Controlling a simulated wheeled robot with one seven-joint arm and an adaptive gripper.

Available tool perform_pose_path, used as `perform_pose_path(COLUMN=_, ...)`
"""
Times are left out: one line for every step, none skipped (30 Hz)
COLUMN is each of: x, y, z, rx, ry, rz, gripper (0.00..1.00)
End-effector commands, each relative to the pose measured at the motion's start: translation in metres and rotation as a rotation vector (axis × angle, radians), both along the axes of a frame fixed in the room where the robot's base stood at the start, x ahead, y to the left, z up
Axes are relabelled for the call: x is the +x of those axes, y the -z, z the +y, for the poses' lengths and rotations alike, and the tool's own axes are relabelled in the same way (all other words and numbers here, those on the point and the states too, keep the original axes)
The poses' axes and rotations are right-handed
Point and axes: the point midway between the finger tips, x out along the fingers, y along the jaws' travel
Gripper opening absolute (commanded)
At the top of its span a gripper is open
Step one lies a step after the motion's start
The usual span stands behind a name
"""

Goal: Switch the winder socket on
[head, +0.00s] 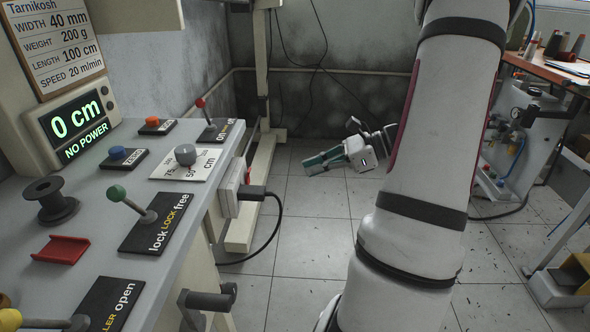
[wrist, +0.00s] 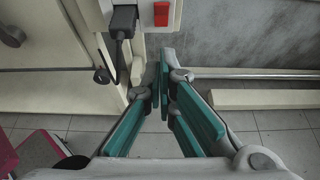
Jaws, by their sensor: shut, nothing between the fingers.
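The winder socket (head: 230,188) is a pale box on the side of the winder bench, with a black plug (head: 252,192) in it and a cable hanging down. In the wrist view the socket (wrist: 148,17) is at the top, with a red rocker switch (wrist: 161,13) right of the black plug (wrist: 123,20). My gripper (head: 308,163) has teal finger pads and is shut and empty. It is to the right of the socket in the head view. In the wrist view the fingertips (wrist: 164,70) are below the switch, apart from it. The winder display (head: 74,124) reads "0 cm" and "NO POWER".
The bench top (head: 105,180) carries a green-knobbed lever (head: 132,203), a red-knobbed lever (head: 205,112), buttons, a black spool (head: 50,198) and a red bracket (head: 61,249). A pale post (head: 262,150) stands behind. Tiled floor is open right of the bench.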

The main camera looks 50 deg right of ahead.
Motion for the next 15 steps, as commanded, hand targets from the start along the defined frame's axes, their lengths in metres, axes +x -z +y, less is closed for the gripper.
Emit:
perform_pose_path(x=0.006, y=0.005, z=0.005, rx=0.002, ry=-0.003, rz=0.0, gripper=0.0)
perform_pose_path(x=0.009, y=0.007, z=0.008, rx=0.002, ry=-0.003, rz=0.0, gripper=0.0)
perform_pose_path(x=0.015, y=0.01, z=0.012, rx=0.001, ry=-0.003, rz=-0.001, gripper=0.0)
perform_pose_path(x=0.019, y=0.013, z=0.016, rx=0.002, ry=-0.004, rz=-0.001, gripper=0.0)
perform_pose_path(x=0.023, y=0.016, z=0.019, rx=0.003, ry=-0.005, rz=0.0, gripper=0.0)
perform_pose_path(x=0.029, y=0.019, z=0.024, rx=0.002, ry=-0.004, rz=0.0, gripper=0.0)
perform_pose_path(x=0.033, y=0.022, z=0.027, rx=0.003, ry=-0.004, rz=-0.001, gripper=0.0)
perform_pose_path(x=0.037, y=0.024, z=0.03, rx=0.001, ry=-0.004, rz=0.0, gripper=0.0)
perform_pose_path(x=0.043, y=0.028, z=0.034, rx=0.002, ry=-0.004, rz=0.0, gripper=0.0)
perform_pose_path(x=0.047, y=0.03, z=0.038, rx=0.003, ry=-0.004, rz=-0.001, gripper=0.0)
perform_pose_path(x=0.052, y=0.033, z=0.041, rx=0.002, ry=-0.004, rz=0.0, gripper=0.0)
perform_pose_path(x=0.057, y=0.036, z=0.045, rx=0.002, ry=-0.004, rz=0.0, gripper=0.0)
perform_pose_path(x=0.061, y=0.038, z=0.048, rx=0.002, ry=-0.003, rz=0.0, gripper=0.0)
perform_pose_path(x=0.064, y=0.04, z=0.051, rx=0.002, ry=-0.003, rz=0.0, gripper=0.0)
perform_pose_path(x=0.069, y=0.037, z=0.054, rx=-0.002, ry=-0.004, rz=-0.002, gripper=0.0)
